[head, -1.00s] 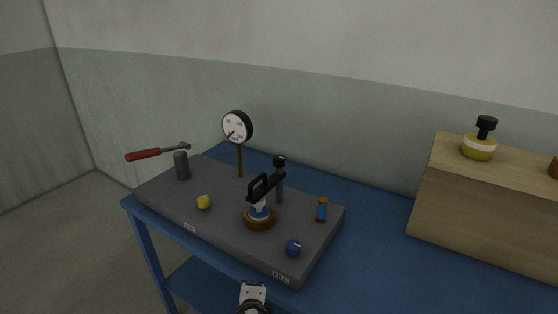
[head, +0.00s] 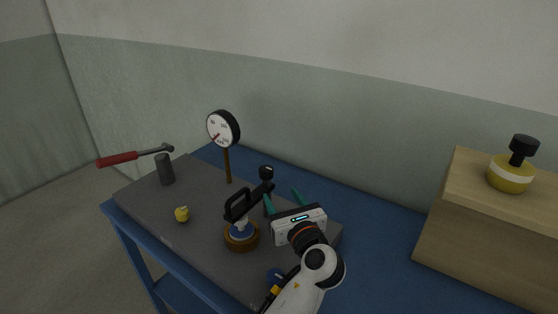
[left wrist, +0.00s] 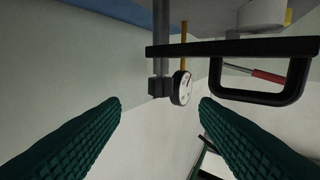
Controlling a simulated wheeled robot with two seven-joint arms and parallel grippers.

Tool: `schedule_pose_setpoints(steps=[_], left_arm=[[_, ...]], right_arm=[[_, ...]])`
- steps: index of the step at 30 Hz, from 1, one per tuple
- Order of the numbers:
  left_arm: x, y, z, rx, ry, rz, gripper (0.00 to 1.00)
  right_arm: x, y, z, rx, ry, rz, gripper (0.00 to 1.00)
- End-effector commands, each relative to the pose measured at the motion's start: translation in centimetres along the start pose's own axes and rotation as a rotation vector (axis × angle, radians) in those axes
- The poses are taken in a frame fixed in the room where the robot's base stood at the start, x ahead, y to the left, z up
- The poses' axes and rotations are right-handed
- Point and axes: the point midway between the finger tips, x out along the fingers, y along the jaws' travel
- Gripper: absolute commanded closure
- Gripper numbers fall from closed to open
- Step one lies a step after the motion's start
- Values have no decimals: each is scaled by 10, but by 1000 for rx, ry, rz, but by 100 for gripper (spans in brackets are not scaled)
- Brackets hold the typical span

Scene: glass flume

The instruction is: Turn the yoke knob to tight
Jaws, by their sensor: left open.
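A black knob (head: 266,172) tops a grey post on the grey board (head: 150,203); it seems to be the yoke knob, but I cannot read any tight mark. Beside it, a black yoke bar with a loop handle (head: 235,208) sits over a round brown base (head: 240,243). My left gripper (head: 281,196) is open and empty, its teal fingers just right of the post. In the left wrist view, the picture is upside down. The knob (left wrist: 160,87) shows beyond and between the open fingertips (left wrist: 160,102), with no contact visible. My right gripper is not in view.
A gauge (head: 222,130) stands behind the yoke. My arm partly hides a blue knob (head: 274,273).

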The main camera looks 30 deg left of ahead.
Motion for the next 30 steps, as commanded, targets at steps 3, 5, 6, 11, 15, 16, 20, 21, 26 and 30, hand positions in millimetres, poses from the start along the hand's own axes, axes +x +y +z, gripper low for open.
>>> schedule_pose_setpoints(steps=[3, 5, 6, 11, 15, 16, 20, 21, 26, 30], left_arm=[[3, 1, -2, 13, 6, -1, 44], [8, 1, -2, 15, 8, -2, 44], [12, 0, -3, 15, 8, -3, 44], [41, 0, -4, 13, 8, -4, 44], [70, 0, -4, 13, 7, -4, 44], [76, 0, -4, 12, 7, -4, 44], [98, 0, -3, 12, 6, -3, 44], [103, 0, -3, 12, 6, -3, 44], [117, 0, -2, 10, 5, -1, 44], [120, 0, -2, 10, 4, -1, 44]], right_arm=[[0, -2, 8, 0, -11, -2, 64], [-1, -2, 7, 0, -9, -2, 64], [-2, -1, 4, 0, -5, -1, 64], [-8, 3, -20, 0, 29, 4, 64], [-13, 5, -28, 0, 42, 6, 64], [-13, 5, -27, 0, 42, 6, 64], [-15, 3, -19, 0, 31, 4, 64], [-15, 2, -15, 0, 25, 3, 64], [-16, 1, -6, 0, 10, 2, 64], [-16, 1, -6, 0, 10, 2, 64]])
